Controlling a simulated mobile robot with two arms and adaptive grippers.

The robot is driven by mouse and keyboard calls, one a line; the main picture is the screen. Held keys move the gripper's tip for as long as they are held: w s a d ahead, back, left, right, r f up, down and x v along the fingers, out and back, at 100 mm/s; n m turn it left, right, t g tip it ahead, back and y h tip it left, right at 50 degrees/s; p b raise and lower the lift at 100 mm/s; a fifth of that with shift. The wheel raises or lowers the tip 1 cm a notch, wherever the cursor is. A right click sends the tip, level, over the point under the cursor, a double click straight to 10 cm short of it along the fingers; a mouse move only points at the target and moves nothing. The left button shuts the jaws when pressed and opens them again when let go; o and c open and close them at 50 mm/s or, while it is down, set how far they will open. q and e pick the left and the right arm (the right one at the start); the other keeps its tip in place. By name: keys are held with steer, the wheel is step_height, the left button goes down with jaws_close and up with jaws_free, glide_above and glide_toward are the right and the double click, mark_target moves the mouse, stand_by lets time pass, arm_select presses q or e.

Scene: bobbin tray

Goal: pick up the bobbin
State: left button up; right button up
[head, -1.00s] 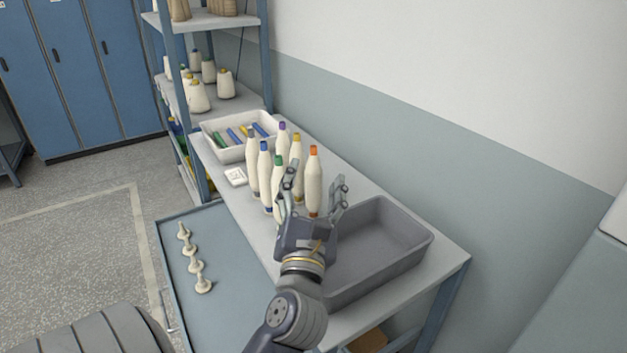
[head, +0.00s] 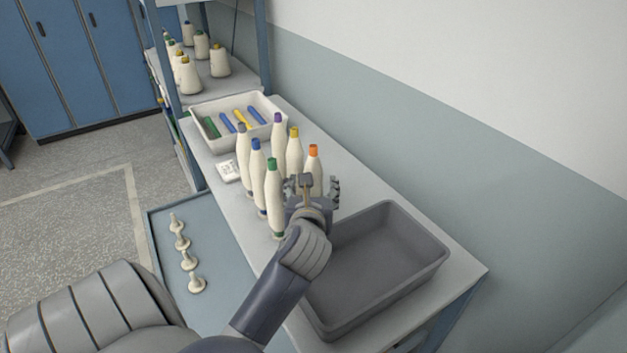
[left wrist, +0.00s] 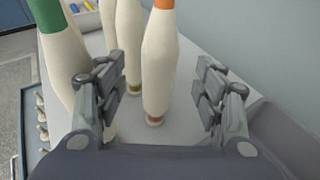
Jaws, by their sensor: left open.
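Several white bobbins with coloured tips stand upright in a cluster on the bench. The orange-tipped bobbin (head: 314,163) stands at the cluster's right side, partly hidden by my left gripper (head: 312,186). In the left wrist view the orange-tipped bobbin (left wrist: 160,65) stands between and beyond the fingers of my open left gripper (left wrist: 160,103), with nothing held. The green-tipped bobbin (head: 274,198) stands close beside the gripper's left finger; it also shows in the left wrist view (left wrist: 62,55). Blue-tipped (head: 258,178), grey-tipped (head: 243,160), purple-tipped (head: 278,135) and yellow-tipped (head: 293,155) bobbins stand behind.
An empty grey tray (head: 436,262) lies right of the gripper. Several pale spindles (head: 188,260) stand on a lower blue surface at left. Shelving holds cones (head: 190,75).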

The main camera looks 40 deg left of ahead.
arm_select(q)
steer(key=p+x, duration=0.1)
steer(key=x, duration=0.5)
steer(key=shift+w+a+f, duration=0.15)
steer(key=shift+a, duration=0.05)
steer(key=shift+c, duration=1.1)
steer(key=shift+d, duration=0.1)
steer(key=c, duration=0.9)
jaws_close()
arm_select(e)
steer(key=shift+w+a+r, duration=0.15)
steer(key=shift+a+r, duration=0.15)
steer(key=shift+r, duration=0.25)
